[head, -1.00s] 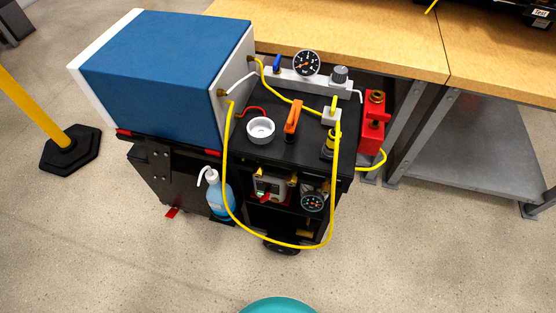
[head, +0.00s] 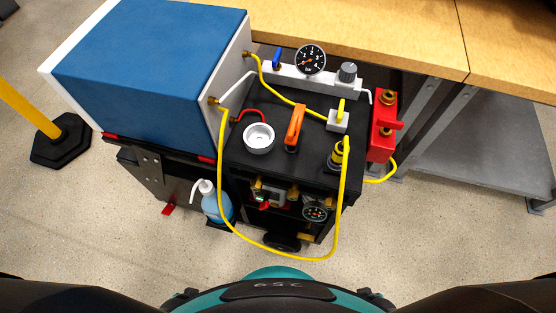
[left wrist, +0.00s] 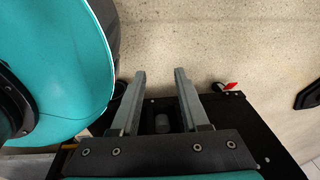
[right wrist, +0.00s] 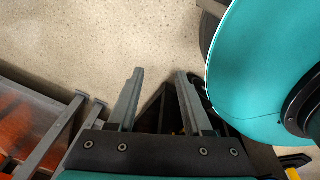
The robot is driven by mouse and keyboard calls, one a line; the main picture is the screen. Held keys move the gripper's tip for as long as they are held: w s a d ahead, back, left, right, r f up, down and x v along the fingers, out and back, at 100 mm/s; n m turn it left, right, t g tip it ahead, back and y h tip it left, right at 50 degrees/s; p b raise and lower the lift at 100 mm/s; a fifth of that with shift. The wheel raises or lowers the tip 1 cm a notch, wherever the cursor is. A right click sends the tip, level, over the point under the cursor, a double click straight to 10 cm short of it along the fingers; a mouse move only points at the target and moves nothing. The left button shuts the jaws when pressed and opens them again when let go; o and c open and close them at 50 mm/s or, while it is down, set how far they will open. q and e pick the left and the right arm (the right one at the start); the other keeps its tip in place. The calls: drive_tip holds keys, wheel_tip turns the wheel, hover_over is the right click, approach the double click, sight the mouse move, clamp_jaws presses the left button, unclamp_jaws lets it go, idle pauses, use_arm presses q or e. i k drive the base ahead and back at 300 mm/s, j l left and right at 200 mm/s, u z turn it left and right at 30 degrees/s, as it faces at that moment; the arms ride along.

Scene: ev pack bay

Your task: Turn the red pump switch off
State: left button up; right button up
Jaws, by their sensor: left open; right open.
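A small red and green switch (head: 264,201) shows on the grey box in the open front of the black cart (head: 185,172). It is too small to tell its position. A red unit (head: 382,135) with a red lever (head: 390,125) and brass fittings stands at the cart's right side. I cannot tell which of these is the pump switch. My left gripper (left wrist: 160,75) is open and empty, with part of the cart below it. My right gripper (right wrist: 160,76) is open and empty above the floor and a dark structure. Neither gripper shows in the head view.
A yellow hose (head: 275,251) loops across the cart front. A blue bottle (head: 214,205), white cup (head: 258,138), orange handle (head: 295,125) and gauge (head: 311,59) are close by. A blue box (head: 150,65) covers the left. The wooden bench (head: 400,35) stands behind.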

sight(263, 205)
drive_tip(key=k, duration=1)
